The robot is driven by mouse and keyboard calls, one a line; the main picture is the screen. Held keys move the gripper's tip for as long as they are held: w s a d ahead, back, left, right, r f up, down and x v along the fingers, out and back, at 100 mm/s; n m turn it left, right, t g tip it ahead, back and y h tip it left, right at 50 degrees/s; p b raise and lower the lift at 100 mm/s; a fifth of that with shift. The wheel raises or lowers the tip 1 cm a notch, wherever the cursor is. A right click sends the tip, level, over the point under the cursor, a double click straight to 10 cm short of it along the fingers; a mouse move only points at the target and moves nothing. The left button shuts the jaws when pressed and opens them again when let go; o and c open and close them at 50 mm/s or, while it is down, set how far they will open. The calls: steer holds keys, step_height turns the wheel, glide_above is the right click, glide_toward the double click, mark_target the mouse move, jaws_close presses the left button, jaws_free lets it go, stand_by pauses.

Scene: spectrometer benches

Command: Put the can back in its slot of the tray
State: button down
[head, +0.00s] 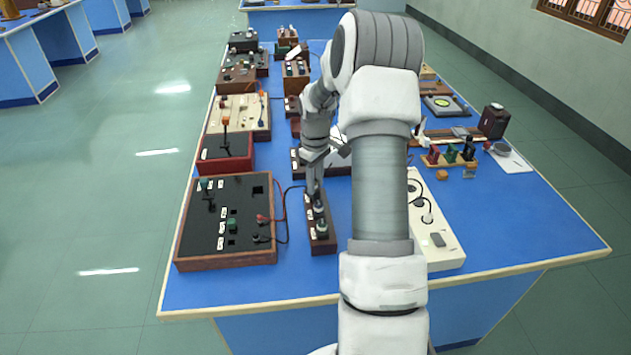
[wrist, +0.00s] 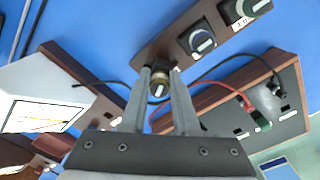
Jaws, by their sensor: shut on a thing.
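My gripper (wrist: 161,75) is shut on a small dark cylinder (wrist: 159,88) with a brass-coloured band and a pale mark on its end, seemingly the can. In the wrist view it lies between the two fingers, at the near end of a narrow brown wooden tray (wrist: 173,33). Two similar dark round pieces with pale marks (wrist: 202,42) sit further along this tray. Whether the held cylinder is seated in the tray or just above it, I cannot tell. In the head view the tray (head: 323,246) lies on the blue bench and my gripper (head: 316,190) points down at its far end.
A large black panel box (head: 200,225) with red and black leads stands left of the tray. A pale instrument box (head: 446,250) is to the right, partly behind my arm. A small rack of coloured pieces (head: 451,160) stands further right. The front of the blue bench (head: 235,290) is clear.

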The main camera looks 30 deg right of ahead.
steer(key=c, duration=0.6)
jaws_free()
steer(key=shift+s+f, duration=0.25)
steer(key=shift+f, duration=0.6)
steer(key=shift+a, duration=0.2)
steer(key=shift+r, duration=0.15)
steer(key=r, duration=0.6)
steer(key=r+p, duration=0.1)
steer(key=r, duration=0.5)
steer(key=r+p, duration=0.1)
steer(key=r, duration=0.5)
steer(key=shift+w+d+r, duration=0.1)
steer(key=shift+d+r, duration=0.25)
steer(key=shift+r, duration=0.05)
